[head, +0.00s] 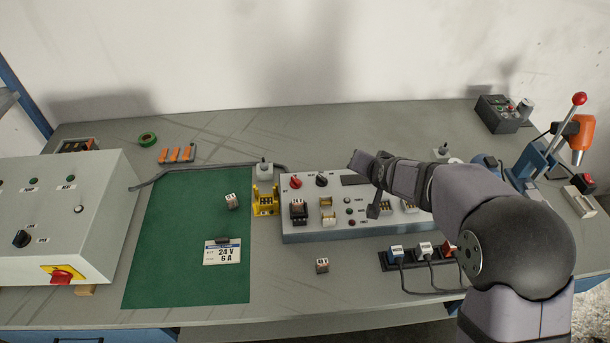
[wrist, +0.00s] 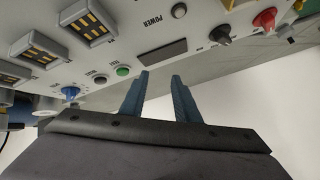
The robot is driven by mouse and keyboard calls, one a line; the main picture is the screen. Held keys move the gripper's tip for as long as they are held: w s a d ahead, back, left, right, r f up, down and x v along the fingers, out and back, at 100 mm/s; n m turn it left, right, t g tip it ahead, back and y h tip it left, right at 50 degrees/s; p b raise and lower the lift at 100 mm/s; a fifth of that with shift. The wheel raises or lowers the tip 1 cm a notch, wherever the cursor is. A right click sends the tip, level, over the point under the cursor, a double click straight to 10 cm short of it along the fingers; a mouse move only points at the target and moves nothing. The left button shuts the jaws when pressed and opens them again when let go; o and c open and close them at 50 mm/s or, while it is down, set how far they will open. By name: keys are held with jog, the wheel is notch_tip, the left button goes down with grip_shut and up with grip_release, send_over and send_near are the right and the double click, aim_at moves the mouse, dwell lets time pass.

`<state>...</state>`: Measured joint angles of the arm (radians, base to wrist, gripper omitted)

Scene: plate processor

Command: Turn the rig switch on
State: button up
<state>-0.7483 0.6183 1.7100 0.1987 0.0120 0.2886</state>
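The rig (head: 330,227) is a grey panel box at the centre of the bench. It carries a red knob (head: 295,182), a black knob (head: 321,179), a dark display (head: 355,180), sockets and buttons. The wrist view shows the panel upside down, with the red knob (wrist: 265,19), black knob (wrist: 220,34), a blue knob (wrist: 70,93) and a button beside the word POWER (wrist: 180,10). I cannot tell which control is the rig switch. My gripper (head: 356,160) is over the rig's back part. In the wrist view its fingers (wrist: 160,75) are apart and empty, near the display.
A control box (head: 62,200) with a red rotary switch on a yellow plate stands at the left. A green mat (head: 165,260) holds a label card and small block. A lever press (head: 545,155) stands right. A plug strip (head: 385,262) with cables lies before the rig.

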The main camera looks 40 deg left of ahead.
aim_at(296, 180)
jog(key=s+a+n+g, duration=0.1)
jog(key=a+n, duration=0.1)
jog(key=s+a+r+n+g+b, duration=0.1)
jog(key=s+a, duration=0.1)
jog(key=s+a+n+g, duration=0.1)
jog(key=s+a+n, duration=0.1)
jog(key=a, duration=0.1)
jog(key=shift+s+r+n, duration=0.1)
jog(key=shift+r+n, duration=0.2)
jog(key=s+a+r+n+g+h+b, duration=0.2)
jog(key=s+a+r+n+g, duration=0.15)
jog(key=s+n, duration=0.35)
jog(key=shift+m+t, duration=0.4)
jog(key=shift+t, duration=0.05)
jog(key=shift+s+p+x, duration=0.2)
jog(key=shift+p+x, duration=0.35)
jog(key=shift+x, duration=1.15)
jog(key=shift+s+p+x, duration=0.15)
jog(key=shift+p+x, duration=0.35)
jog(key=shift+x, duration=1.25)
jog(key=shift+d+f, duration=0.1)
jog(key=shift+d, duration=0.1)
grip_shut()
